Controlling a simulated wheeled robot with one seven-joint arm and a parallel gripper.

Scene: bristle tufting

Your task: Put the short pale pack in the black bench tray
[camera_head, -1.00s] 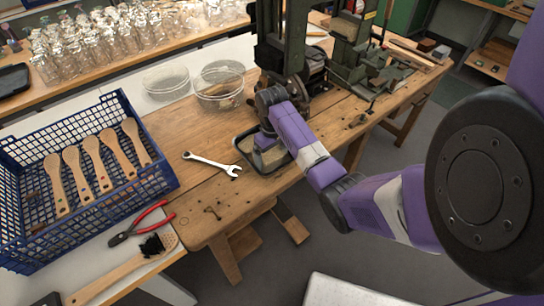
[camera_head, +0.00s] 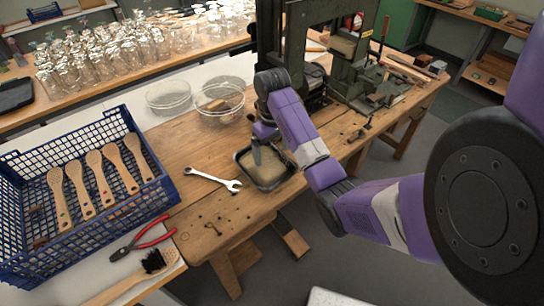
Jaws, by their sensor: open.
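The black bench tray (camera_head: 268,190) sits on the wooden bench, right of the steel wrench. Pale tan material (camera_head: 272,172) shows inside it. I cannot tell whether this is the short pale pack or other contents. My gripper (camera_head: 257,161) points down over the left part of the tray. It is open, and I see nothing held in it. The arm hides part of the tray's far side. A small tan piece (camera_head: 213,104) shows in a round wire basket (camera_head: 221,121) behind; I cannot tell what it is.
A blue crate (camera_head: 172,193) with several wooden brush handles stands at left. A wrench (camera_head: 212,178), red pliers (camera_head: 140,244) and a black-bristled brush (camera_head: 153,262) lie nearby. A green machine (camera_head: 346,75) stands behind my arm. Glass jars (camera_head: 130,50) fill the back table.

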